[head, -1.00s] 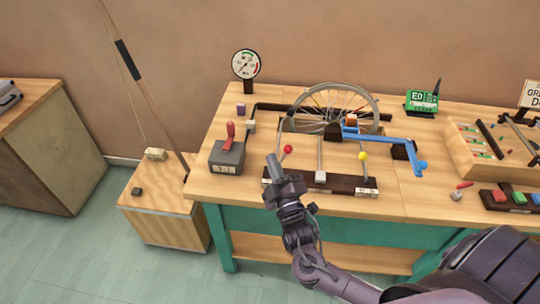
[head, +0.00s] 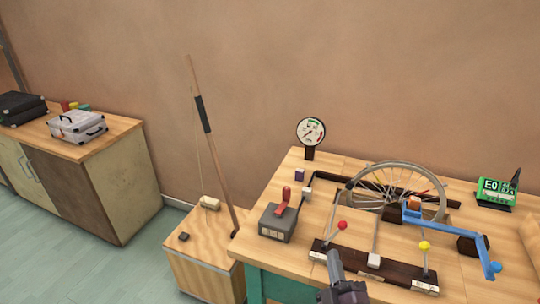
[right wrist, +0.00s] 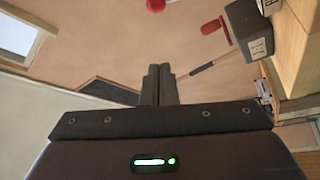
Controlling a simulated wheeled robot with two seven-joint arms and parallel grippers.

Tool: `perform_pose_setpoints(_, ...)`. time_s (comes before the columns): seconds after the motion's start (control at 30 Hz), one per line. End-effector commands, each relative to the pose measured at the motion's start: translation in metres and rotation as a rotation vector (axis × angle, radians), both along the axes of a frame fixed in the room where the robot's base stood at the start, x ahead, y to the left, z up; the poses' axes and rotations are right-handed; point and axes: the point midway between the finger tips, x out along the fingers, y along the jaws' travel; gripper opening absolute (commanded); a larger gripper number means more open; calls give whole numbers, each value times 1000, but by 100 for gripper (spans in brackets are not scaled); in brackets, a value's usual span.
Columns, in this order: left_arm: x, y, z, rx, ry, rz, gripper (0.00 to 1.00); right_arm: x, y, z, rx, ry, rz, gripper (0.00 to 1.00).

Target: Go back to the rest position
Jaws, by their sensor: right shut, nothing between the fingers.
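My right gripper (head: 334,254) shows at the bottom of the head view, its slim dark fingers pointing up the picture. It appears in front of the dark lever board (head: 382,278), below the red-knobbed lever (head: 342,225). In the right wrist view its two fingers (right wrist: 159,72) are together with nothing between them. A red ball (right wrist: 155,5) shows beyond the fingertips, at the top edge. My left gripper is in neither view.
The workbench (head: 309,266) carries a grey box with a red handle (head: 278,222), a gauge (head: 311,132), a spoked wheel (head: 385,188) and a blue linkage (head: 440,217). A wooden crate (head: 205,262) with a leaning pole (head: 205,130) stands left. Floor is clear between crate and cabinet (head: 95,180).

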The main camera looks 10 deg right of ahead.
Motion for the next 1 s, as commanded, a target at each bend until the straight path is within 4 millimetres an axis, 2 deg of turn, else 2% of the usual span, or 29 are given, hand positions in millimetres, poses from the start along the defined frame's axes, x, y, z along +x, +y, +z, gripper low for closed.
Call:
perform_pose_setpoints(0.17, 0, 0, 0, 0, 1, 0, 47, 8, 2, -9, 134, 112, 11, 0)
perform_pose_setpoints(0.37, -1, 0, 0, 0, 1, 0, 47, 11, 20, -38, 482, 451, 32, 0)
perform_pose_setpoints(0.47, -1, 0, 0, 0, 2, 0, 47, -2, 33, -50, 637, 640, 23, 0)
perform_pose_setpoints(0.6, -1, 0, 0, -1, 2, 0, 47, -31, 48, -58, 796, 886, -23, 0)
perform_pose_setpoints(0.8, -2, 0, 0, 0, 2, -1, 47, -72, 53, -59, 898, 1117, -121, 0)
perform_pose_setpoints(1.0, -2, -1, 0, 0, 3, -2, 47, -107, 52, -54, 939, 1267, -223, 0)
